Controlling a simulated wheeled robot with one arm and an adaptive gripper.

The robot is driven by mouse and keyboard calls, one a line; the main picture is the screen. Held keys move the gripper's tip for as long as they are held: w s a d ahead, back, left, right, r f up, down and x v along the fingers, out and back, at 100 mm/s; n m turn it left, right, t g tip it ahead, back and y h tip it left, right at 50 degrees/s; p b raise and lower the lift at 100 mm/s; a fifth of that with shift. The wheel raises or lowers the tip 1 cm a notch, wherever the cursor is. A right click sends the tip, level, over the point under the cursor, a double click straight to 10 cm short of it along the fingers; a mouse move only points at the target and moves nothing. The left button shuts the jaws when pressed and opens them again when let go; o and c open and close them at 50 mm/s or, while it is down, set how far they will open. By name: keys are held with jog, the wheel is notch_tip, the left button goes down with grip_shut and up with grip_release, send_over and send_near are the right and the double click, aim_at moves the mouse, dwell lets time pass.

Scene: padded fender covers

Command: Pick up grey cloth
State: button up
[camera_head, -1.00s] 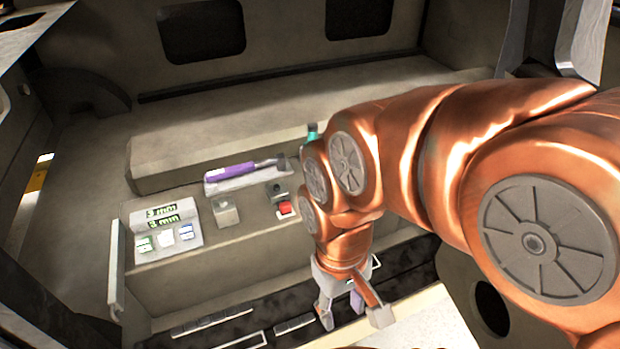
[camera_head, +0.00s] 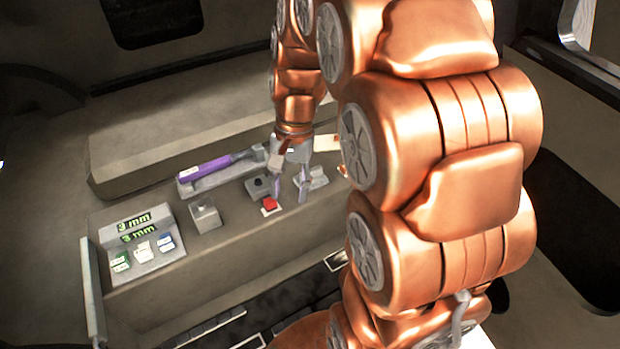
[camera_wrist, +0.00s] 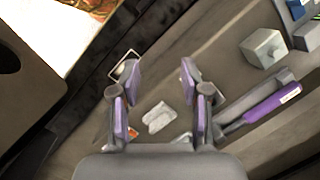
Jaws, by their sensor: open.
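A small pale grey folded piece (camera_wrist: 158,117), which looks like the grey cloth, lies on the bench ledge in the wrist view. It shows between the two finger bases, and nothing covers its middle. In the head view a grey patch (camera_head: 318,179) beside my right finger may be the same piece, but I cannot tell for sure. My gripper (camera_head: 290,189) points down over the ledge, beside the red button (camera_head: 269,203). In the wrist view my gripper (camera_wrist: 160,79) has its purple-padded fingers wide apart, with nothing held. I cannot tell its height above the ledge.
A purple-handled tool (camera_head: 205,168) lies in a grey holder behind the ledge's front row. A grey block (camera_head: 205,215) and a panel with green "3 mm" displays (camera_head: 138,232) stand to the left. A raised step (camera_head: 200,140) runs behind. My arm hides the right side.

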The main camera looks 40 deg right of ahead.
jog(key=w+d+f+m+y, duration=0.1)
jog(key=w+d+f+m, duration=0.2)
jog(key=w+d+m, duration=0.35)
jog(key=m+t+y, duration=0.1)
jog(key=m+t, duration=0.1)
jog(key=m, duration=0.1)
send_near(311, 170)
jog(key=shift+s+x, duration=0.25)
jog(key=shift+x, duration=1)
jog(key=shift+d+f, duration=0.15)
jog(key=shift+w+f, duration=0.1)
jog(key=shift+f, duration=0.15)
jog(key=shift+a+p+x, duration=0.2)
jog(key=shift+p+x, duration=0.95)
jog(key=shift+x, duration=2.45)
jog(key=shift+w+r, duration=0.1)
jog(key=shift+w, duration=0.05)
grip_shut()
